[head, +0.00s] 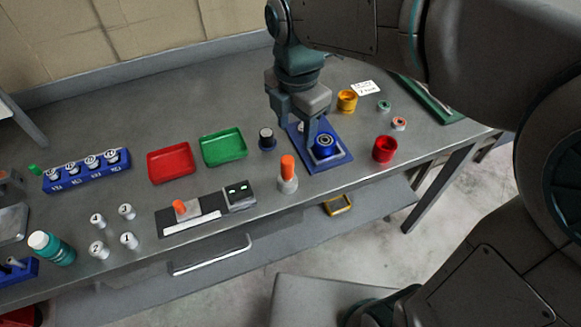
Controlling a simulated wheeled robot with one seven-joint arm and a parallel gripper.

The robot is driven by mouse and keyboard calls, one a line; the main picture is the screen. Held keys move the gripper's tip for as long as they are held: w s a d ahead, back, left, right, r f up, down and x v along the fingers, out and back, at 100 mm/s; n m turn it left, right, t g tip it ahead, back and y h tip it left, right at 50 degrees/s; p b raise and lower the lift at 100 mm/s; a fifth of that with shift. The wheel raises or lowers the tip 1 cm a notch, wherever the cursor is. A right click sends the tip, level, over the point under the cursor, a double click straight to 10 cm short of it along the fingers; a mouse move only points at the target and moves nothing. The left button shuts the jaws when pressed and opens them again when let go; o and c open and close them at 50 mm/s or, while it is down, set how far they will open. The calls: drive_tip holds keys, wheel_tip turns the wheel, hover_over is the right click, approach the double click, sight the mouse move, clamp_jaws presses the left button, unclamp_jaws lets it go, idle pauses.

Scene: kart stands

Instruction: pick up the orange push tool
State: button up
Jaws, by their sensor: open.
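An orange push tool (288,168) stands upright in a pale grey round base near the table's front edge, right of the small display box. A second orange-topped part (180,208) sits on a flat black-and-grey fixture further left. My gripper (297,127) is open and points down over the blue tray, behind and a little right of the upright orange tool. It appears apart from that tool. One finger partly covers the tray and the things on it.
The blue tray (331,165) holds a blue ring part (325,146). A dark knob (267,139), a red cup (385,149) and a yellow cup (347,101) stand nearby. Red (171,177) and green (237,160) trays lie left. Several numbered weights stand front left.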

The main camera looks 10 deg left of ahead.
sight(287, 168)
drive_tip(key=shift+a+f+n, duration=0.5)
drive_tip(key=shift+a+n, duration=0.15)
drive_tip(key=shift+n, duration=0.05)
wheel_tip(287, 168, down, 8)
drive_tip(key=shift+f, duration=0.15)
drive_tip(key=shift+w+a+f, duration=0.15)
drive_tip(key=shift+f, duration=1.1)
drive_tip(key=shift+w+a+f, duration=0.1)
drive_tip(key=shift+f, duration=1.15)
drive_tip(key=c, duration=1.1)
